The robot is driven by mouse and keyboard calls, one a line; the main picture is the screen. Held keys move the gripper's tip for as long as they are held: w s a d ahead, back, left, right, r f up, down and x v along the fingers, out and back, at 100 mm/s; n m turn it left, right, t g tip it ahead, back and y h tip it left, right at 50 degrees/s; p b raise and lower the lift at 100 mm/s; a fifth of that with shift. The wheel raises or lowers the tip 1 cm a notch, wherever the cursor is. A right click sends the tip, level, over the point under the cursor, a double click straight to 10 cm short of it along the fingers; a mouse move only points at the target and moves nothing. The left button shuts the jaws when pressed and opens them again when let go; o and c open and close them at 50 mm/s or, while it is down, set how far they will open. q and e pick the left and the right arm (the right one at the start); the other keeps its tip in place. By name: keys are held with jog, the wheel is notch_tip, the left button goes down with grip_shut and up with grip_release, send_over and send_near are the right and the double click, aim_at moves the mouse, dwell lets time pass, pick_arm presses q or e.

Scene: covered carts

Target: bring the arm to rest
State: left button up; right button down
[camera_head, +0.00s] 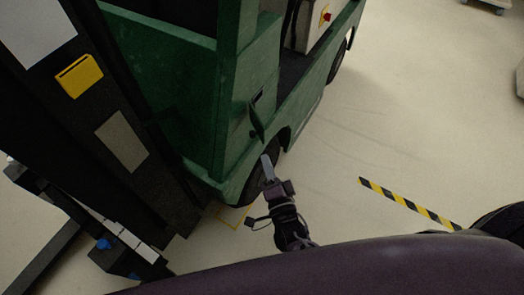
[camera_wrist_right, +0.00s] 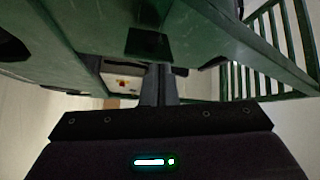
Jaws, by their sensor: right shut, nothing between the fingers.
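My right gripper (camera_head: 268,170) is low in the middle of the head view, beside the lower side of a green vehicle or cart (camera_head: 240,185). Its fingers are together with nothing between them. In the right wrist view the closed fingers (camera_wrist_right: 158,80) point away from me under green panels (camera_wrist_right: 215,45). I cannot tell whether the fingertips touch the green side. A small dark flap (camera_head: 257,115) stands out from the green side just above the fingertips. My left gripper does not show.
A black mast-like frame (camera_head: 120,140) with a yellow box (camera_head: 79,76) fills the left. A wheel (camera_head: 262,168) is behind my right gripper. A black and yellow striped strip (camera_head: 410,204) lies on the pale floor. The floor at the right is mostly free.

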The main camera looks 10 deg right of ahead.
jog(key=s+d+f+n+g, duration=0.1)
jog(key=s+f+n+g, duration=0.25)
jog(key=f, duration=0.65)
jog(key=s+f+n+g+y, duration=0.1)
jog(key=s+f+n+g, duration=0.3)
jog(key=f, duration=0.6)
jog(key=s+d+f+n+g, duration=0.1)
jog(key=s+f+n+g, duration=0.3)
jog(key=f, duration=0.6)
jog(key=s+d+f+n+g, duration=0.1)
jog(key=s+d+f+g, duration=0.1)
jog(key=s, duration=0.5)
jog(key=s+d+f+n+g+h, duration=0.1)
jog(key=s+d+f+n+g, duration=0.1)
jog(key=s+d+f, duration=0.3)
jog(key=s+d+f+n+g+h, duration=0.1)
jog(key=s+d+f+g, duration=0.2)
jog(key=s+f, duration=0.2)
jog(key=s, duration=0.3)
jog(key=shift+s+d+f+n, duration=0.3)
jog(key=shift+d+f+n, duration=0.05)
